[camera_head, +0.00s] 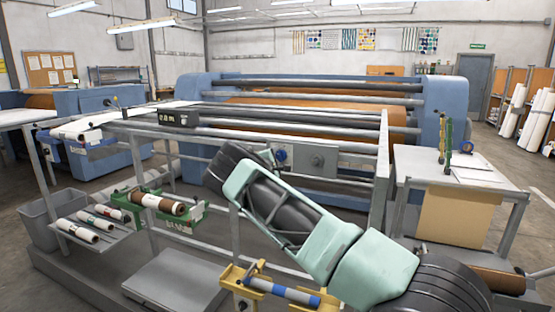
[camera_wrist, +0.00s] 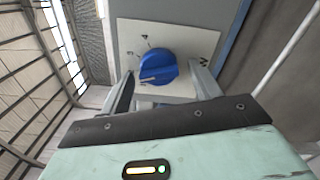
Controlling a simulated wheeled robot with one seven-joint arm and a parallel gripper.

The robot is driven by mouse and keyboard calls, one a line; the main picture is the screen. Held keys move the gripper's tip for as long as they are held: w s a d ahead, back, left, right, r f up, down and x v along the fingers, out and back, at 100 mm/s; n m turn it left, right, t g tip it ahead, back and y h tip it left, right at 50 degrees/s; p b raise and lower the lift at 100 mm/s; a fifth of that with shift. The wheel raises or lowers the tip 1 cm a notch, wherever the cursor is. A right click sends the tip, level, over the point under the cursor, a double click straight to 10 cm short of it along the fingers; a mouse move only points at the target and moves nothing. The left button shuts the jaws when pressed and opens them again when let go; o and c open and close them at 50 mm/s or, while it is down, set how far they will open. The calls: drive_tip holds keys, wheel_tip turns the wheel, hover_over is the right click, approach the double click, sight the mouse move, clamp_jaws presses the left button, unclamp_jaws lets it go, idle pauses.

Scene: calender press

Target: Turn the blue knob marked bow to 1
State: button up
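In the wrist view a blue knob (camera_wrist: 158,66) sits on a white plate (camera_wrist: 195,40) with small dark marks around it. A pale pointer line on the knob points to the lower left of the picture. The marks are too small and turned to read for sure. My gripper (camera_wrist: 162,72) is open, with one finger on each side of the knob and a visible gap on both sides. In the head view a small blue knob (camera_head: 282,155) shows on the press front; I cannot tell if it is the same one. My fingertips are not clear there.
The press (camera_head: 440,105) with its long rollers spans the back. A grey railing (camera_head: 340,143) runs in front of it. A side table (camera_head: 430,165) stands at right, a green roll stand (camera_head: 180,222) at left, and a yellow cradle (camera_head: 232,282) below my arm.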

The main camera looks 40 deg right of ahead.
drive_tip(key=c, duration=0.9)
drive_tip(key=shift+o, duration=0.2)
drive_tip(key=shift+f+n+b, duration=0.1)
drive_tip(key=shift+n+b, duration=0.2)
drive_tip(key=shift+b, duration=0.05)
drive_tip(key=n+b, duration=0.2)
drive_tip(key=shift+f+b, duration=0.15)
drive_tip(key=shift+b, duration=0.15)
drive_tip(key=shift+s+n+b, duration=0.1)
drive_tip(key=shift+n+b, duration=0.9)
drive_tip(key=shift+n, duration=1.7)
drive_tip(key=o, duration=1)
drive_tip(key=shift+a, duration=0.1)
